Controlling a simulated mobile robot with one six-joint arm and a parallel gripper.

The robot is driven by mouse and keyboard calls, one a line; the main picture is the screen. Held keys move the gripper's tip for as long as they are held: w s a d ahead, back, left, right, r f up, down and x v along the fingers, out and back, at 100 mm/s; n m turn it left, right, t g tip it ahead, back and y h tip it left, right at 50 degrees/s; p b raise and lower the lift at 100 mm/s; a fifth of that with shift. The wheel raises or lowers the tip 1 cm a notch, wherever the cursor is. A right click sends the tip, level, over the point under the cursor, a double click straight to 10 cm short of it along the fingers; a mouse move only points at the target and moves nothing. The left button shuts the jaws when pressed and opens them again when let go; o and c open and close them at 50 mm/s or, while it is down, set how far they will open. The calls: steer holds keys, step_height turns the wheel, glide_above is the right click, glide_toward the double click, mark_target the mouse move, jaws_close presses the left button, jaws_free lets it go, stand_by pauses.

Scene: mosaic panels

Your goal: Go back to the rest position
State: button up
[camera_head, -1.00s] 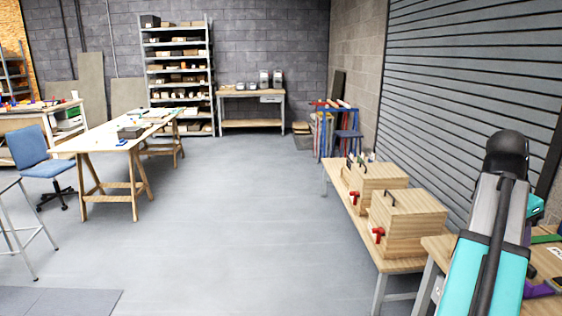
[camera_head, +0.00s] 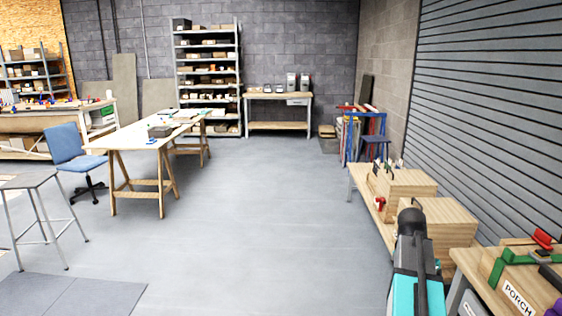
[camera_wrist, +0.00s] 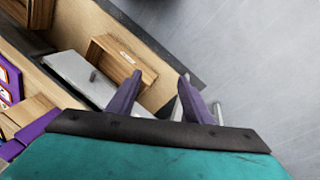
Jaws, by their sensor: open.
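My gripper (camera_wrist: 158,98) shows in the wrist view as two purple fingers, spread apart with nothing between them. It is above the edge of a wooden work surface, with grey floor beyond. In the head view my teal and grey arm reaches in at the lower right, in front of the wooden boxes; the gripper itself does not show there.
A bench (camera_head: 376,213) with wooden boxes (camera_head: 436,228) stands at the right. A worktop holds a panel marked PORCH (camera_head: 518,298), with green and red pieces. A trestle table (camera_head: 130,137), blue chair (camera_head: 68,148) and stool (camera_head: 27,181) are left. The middle floor is clear.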

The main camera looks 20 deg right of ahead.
steer(key=a+f+n+g, duration=0.3)
steer(key=a+f+n, duration=0.3)
steer(key=a+f, duration=1.7)
steer(key=s+a+f+n, duration=0.5)
steer(key=s+a+f, duration=0.3)
steer(key=f, duration=0.3)
steer(key=s+a+f+n+y, duration=0.1)
steer(key=s+a+f+n, duration=0.4)
steer(key=s+a+f, duration=0.4)
steer(key=shift+f, duration=0.95)
steer(key=shift+c, duration=0.4)
steer(key=c, duration=0.3)
